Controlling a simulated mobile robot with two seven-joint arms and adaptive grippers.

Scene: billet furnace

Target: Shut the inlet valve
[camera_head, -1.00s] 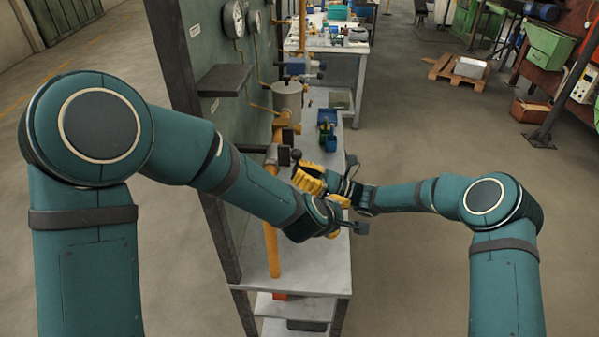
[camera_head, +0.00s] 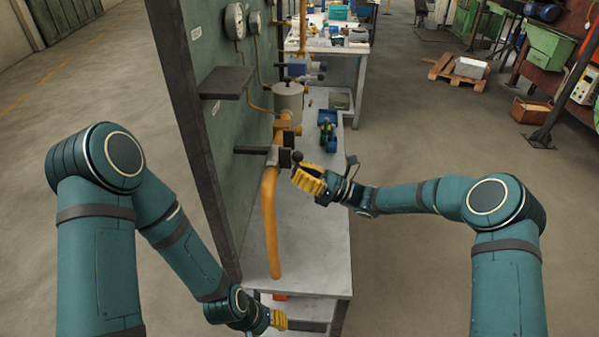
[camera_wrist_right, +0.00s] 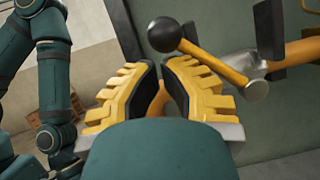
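The inlet valve appears to be the lever valve (camera_head: 281,156) on the orange pipe, with a dark knob toward my right gripper. In the right wrist view its lever (camera_wrist_right: 215,56) runs from a black ball knob (camera_wrist_right: 165,35) to a grey hub (camera_wrist_right: 255,90), slanting down to the right. My right gripper (camera_head: 300,174) is beside the knob; in the wrist view its yellow fingertips (camera_wrist_right: 162,65) stand slightly apart, just below the knob, with nothing clearly between them. My left gripper (camera_head: 283,320) is low, by the bench's lower shelf; its fingertips are too small to judge.
The orange pipe (camera_head: 270,225) rises from the bench (camera_head: 318,250) along the green panel (camera_head: 232,130). A dark shelf (camera_head: 226,82) juts from the panel.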

